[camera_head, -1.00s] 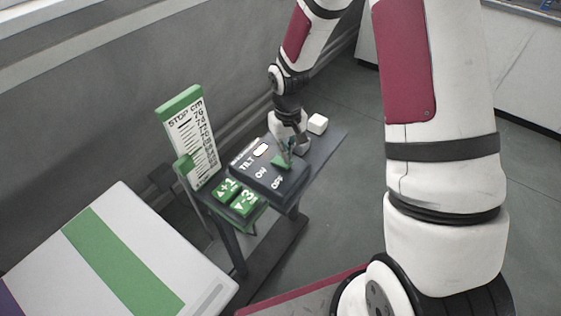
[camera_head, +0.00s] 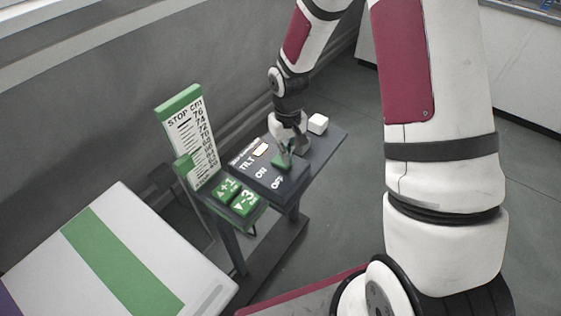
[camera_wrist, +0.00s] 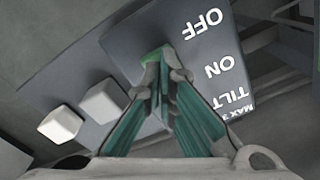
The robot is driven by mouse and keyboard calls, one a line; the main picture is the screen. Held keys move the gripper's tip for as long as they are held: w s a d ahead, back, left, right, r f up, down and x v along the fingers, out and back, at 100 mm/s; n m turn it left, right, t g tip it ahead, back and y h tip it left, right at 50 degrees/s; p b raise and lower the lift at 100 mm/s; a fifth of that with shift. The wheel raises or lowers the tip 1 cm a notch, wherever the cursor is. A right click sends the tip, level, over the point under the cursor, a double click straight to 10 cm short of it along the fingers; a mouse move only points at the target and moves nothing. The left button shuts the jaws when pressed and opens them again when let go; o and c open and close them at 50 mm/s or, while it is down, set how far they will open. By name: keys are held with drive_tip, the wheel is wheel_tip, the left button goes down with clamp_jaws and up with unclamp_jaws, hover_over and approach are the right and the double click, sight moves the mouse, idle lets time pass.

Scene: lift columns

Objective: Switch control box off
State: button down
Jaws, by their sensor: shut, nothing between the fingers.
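The control box (camera_head: 262,181) is a dark grey panel on a narrow stand, lettered TILT, ON and OFF, with a small whitish window by TILT. Its green switch (camera_head: 281,161) sits beside the ON and OFF letters. In the wrist view the box (camera_wrist: 205,65) shows upside down, with OFF at the top. My gripper (camera_head: 286,151) points down at the switch, fingers closed together and empty. In the wrist view the fingertips (camera_wrist: 159,62) overlap the green switch (camera_wrist: 150,57) and hide much of it. I cannot tell whether they touch it or which way it is set.
A white cube (camera_head: 318,123) and a greyer block stand on the bench behind the box. Green +1 and -3 buttons (camera_head: 227,188) and an upright scale board (camera_head: 187,135) are to the left. A white panel with a green stripe (camera_head: 170,247) lies front left.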

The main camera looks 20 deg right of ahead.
drive_tip(key=shift+f+b, duration=0.45)
drive_tip(key=shift+f, duration=0.45)
idle(0.4)
drive_tip(key=shift+r, duration=0.1)
drive_tip(key=shift+r+p, duration=1.9)
drive_tip(key=shift+r, duration=1.55)
